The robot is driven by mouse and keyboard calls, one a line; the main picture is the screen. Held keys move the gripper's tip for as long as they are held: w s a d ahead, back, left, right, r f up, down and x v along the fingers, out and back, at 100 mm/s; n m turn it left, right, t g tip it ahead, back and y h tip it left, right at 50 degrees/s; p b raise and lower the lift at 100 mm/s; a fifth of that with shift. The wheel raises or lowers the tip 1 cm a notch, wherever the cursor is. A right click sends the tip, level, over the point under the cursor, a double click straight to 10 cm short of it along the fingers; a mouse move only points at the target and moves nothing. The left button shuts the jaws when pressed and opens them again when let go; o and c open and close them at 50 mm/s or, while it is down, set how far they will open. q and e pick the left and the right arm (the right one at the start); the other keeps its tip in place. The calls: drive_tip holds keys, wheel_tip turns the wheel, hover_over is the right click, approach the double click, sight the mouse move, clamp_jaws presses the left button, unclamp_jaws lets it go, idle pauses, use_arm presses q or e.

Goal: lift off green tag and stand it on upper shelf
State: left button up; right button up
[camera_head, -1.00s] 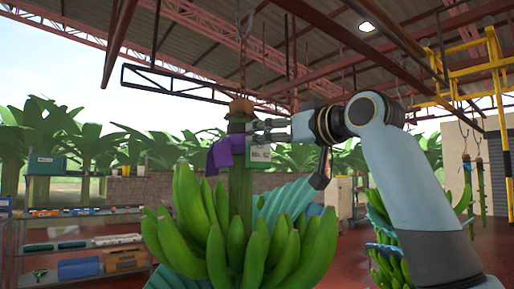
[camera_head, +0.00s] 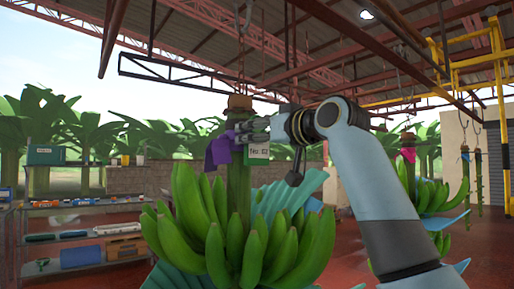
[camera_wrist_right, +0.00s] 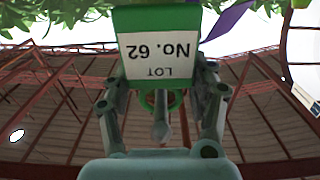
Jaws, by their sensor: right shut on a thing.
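The green tag (camera_head: 258,151) has a white face reading "LOT No. 62" and hangs against the stem (camera_head: 239,180) of the near banana bunch. It fills the top middle of the right wrist view (camera_wrist_right: 158,45), upside down. My right gripper (camera_head: 256,132) is shut on the tag, its fingers on both sides of it in the wrist view. I cannot tell whether the tag is still fastened to the stem. A purple ribbon (camera_head: 219,150) is beside it on the stem. The upper shelf (camera_head: 80,166) is on the rack at the left. My left gripper is out of view.
The near bunch (camera_head: 235,230) hangs below the tag, with blue-green sheeting (camera_head: 290,195) behind. The rack's lower shelves (camera_head: 110,235) hold several trays and boxes; a green box (camera_head: 46,155) stands on top. Another bunch (camera_head: 425,190) hangs at the right.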

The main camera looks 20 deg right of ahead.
idle(0.3)
drive_tip(key=shift+r+b, duration=0.2)
drive_tip(key=shift+b, duration=0.3)
drive_tip(key=b+v, duration=0.4)
drive_tip(key=v, duration=1.4)
drive_tip(key=shift+r+b, duration=0.15)
drive_tip(key=shift+b, duration=0.2)
drive_tip(key=shift+r+p, duration=0.1)
drive_tip(key=shift+p, duration=0.25)
drive_tip(key=shift+b+v, duration=4.3)
drive_tip(key=shift+b, duration=0.55)
